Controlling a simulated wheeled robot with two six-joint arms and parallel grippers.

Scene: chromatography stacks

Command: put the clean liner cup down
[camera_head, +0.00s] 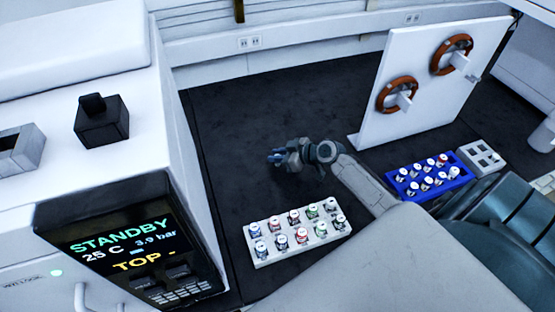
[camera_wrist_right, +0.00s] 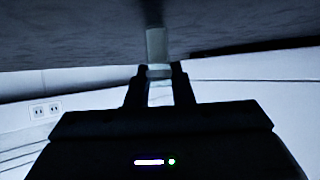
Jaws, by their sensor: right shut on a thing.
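My right gripper (camera_head: 273,157) hangs over the dark bench top, left of the white panel. In the right wrist view my right gripper (camera_wrist_right: 159,73) is shut on the clean liner cup (camera_wrist_right: 157,45), a small pale, narrow cylinder. The cup reaches out beyond the fingertips toward the dark bench surface. I cannot tell whether its end touches that surface. In the head view the cup is too small or hidden to make out. My left gripper is not in view.
A white rack (camera_head: 300,246) of capped vials stands in front of the gripper. A blue rack (camera_head: 437,191) and a grey block (camera_head: 481,158) stand right. A white panel (camera_head: 428,82) carries two brown rings. An instrument (camera_head: 137,250) stands left. The dark bench (camera_head: 225,120) is clear behind.

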